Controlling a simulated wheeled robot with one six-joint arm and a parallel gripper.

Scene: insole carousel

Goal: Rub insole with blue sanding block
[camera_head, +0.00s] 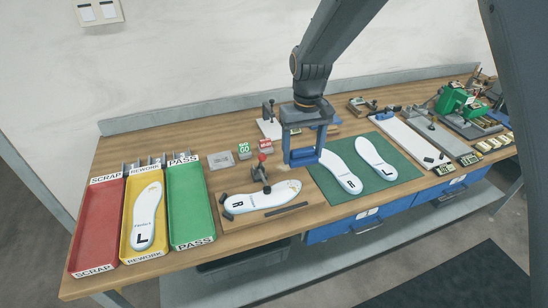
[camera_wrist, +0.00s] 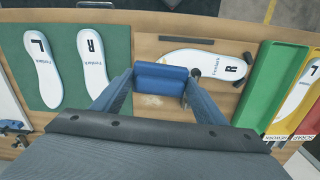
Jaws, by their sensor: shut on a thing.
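My gripper (camera_head: 304,148) is shut on the blue sanding block (camera_head: 303,158). The wrist view shows the block (camera_wrist: 160,76) held crosswise between the two fingers. A white insole marked R (camera_head: 262,197) lies on a wooden fixture board (camera_head: 228,222), with a red-knobbed clamp (camera_head: 263,170) standing over it. It also shows in the wrist view (camera_wrist: 205,62). The block is close to this insole's toe end, between it and the green mat; whether it touches anything I cannot tell. Two more white insoles, R (camera_head: 338,170) and L (camera_head: 377,160), lie on the mat.
Red scrap (camera_head: 97,225), yellow rework (camera_head: 128,238) and green pass (camera_head: 190,205) trays stand at left. An L insole (camera_head: 146,215) lies in the rework tray. The green mat (camera_head: 405,172) lies to the right; fixtures and a green machine (camera_head: 452,98) stand farther right.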

